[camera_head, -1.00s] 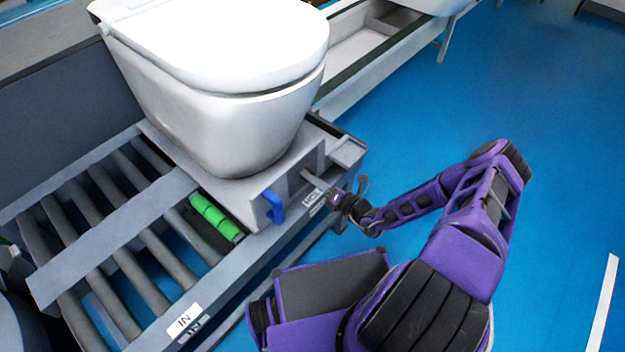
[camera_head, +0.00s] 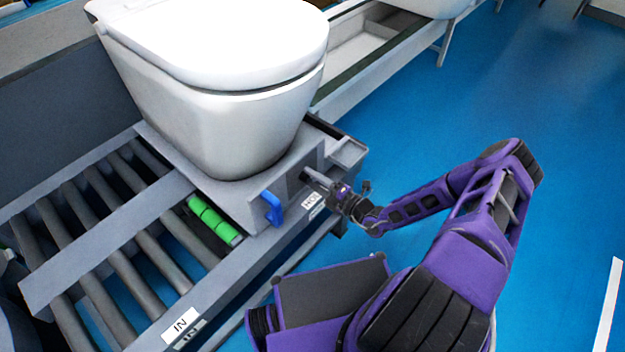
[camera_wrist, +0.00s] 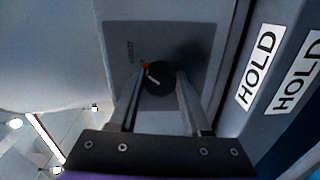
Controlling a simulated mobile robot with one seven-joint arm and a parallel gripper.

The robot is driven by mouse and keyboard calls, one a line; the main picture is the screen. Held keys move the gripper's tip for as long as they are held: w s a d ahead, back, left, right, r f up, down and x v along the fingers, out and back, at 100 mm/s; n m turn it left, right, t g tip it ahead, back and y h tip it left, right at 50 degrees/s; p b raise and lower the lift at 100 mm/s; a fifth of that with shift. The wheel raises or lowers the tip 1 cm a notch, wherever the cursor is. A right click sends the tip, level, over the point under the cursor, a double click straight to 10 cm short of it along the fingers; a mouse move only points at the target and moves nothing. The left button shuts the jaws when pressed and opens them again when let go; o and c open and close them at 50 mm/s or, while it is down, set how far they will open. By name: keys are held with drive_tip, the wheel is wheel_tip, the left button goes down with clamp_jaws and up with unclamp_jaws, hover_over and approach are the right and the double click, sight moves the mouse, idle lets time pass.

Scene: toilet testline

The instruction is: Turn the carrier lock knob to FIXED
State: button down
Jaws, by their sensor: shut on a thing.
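The carrier lock knob (camera_wrist: 158,78) is a round black knob with a white pointer line, on a dark grey panel (camera_wrist: 185,40) of the carrier. A small red mark and faint lettering too small to read sit at its upper left. The pointer line slants towards the upper left, near the red mark. My gripper (camera_wrist: 162,84) has one finger on each side of the knob and is shut on it. In the head view my gripper (camera_head: 318,181) reaches the carrier's side panel from the right and hides the knob.
A white toilet (camera_head: 215,95) stands on the carrier (camera_head: 255,200). A blue handle (camera_head: 272,207) and a green roller (camera_head: 214,220) are left of my gripper. HOLD labels (camera_wrist: 258,68) mark the rail. Blue floor (camera_head: 570,150) is open to the right.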

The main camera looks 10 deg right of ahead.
idle(0.3)
drive_tip(key=shift+c, duration=1.8)
unclamp_jaws()
drive_tip(key=f+v, duration=0.1)
drive_tip(key=v, duration=1.6)
drive_tip(key=shift+s+r+p, duration=0.25)
drive_tip(key=shift+r+p, duration=0.15)
drive_tip(key=shift+p, duration=0.05)
drive_tip(key=shift+d, duration=0.15)
